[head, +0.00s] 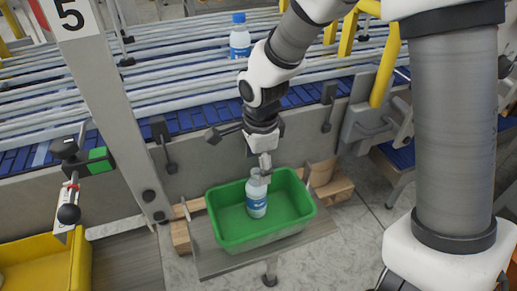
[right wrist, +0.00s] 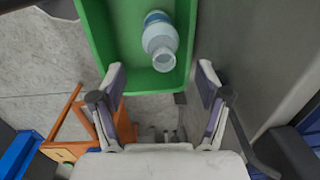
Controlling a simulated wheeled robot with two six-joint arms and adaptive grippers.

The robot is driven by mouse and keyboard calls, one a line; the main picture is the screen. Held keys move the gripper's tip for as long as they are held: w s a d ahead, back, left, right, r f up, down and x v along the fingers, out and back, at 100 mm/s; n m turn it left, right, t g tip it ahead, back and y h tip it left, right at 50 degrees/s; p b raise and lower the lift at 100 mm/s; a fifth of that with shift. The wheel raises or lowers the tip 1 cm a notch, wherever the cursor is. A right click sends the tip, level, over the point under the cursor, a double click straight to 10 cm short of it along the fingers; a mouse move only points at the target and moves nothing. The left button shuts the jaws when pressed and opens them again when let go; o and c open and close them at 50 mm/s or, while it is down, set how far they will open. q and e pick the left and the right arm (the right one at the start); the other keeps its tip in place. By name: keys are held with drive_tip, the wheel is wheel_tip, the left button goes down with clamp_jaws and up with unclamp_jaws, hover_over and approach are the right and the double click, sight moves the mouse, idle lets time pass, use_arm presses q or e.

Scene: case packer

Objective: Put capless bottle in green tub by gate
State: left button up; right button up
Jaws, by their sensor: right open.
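A clear bottle with a blue-and-white label (head: 257,203) stands inside the green tub (head: 228,236). In the right wrist view the bottle (right wrist: 160,38) shows an open mouth without a cap, and the tub wall (right wrist: 100,38) lies around it. My right gripper (head: 265,170) is just above and beside the bottle's neck in the head view. In the right wrist view its two fingers (right wrist: 161,75) are spread with nothing between them, and the bottle lies beyond the fingertips. My left gripper is not in view.
A bottle with a blue cap (head: 239,38) stands on the conveyor (head: 180,85) behind. The tub sits on a small grey stand (head: 215,262) beside a grey post (head: 112,100). A yellow bin (head: 60,262) is at the lower left. A yellow rail (head: 386,65) stands at the right.

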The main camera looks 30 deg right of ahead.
wheel_tip(320, 180, up, 7)
drive_tip(key=shift+s, duration=0.3)
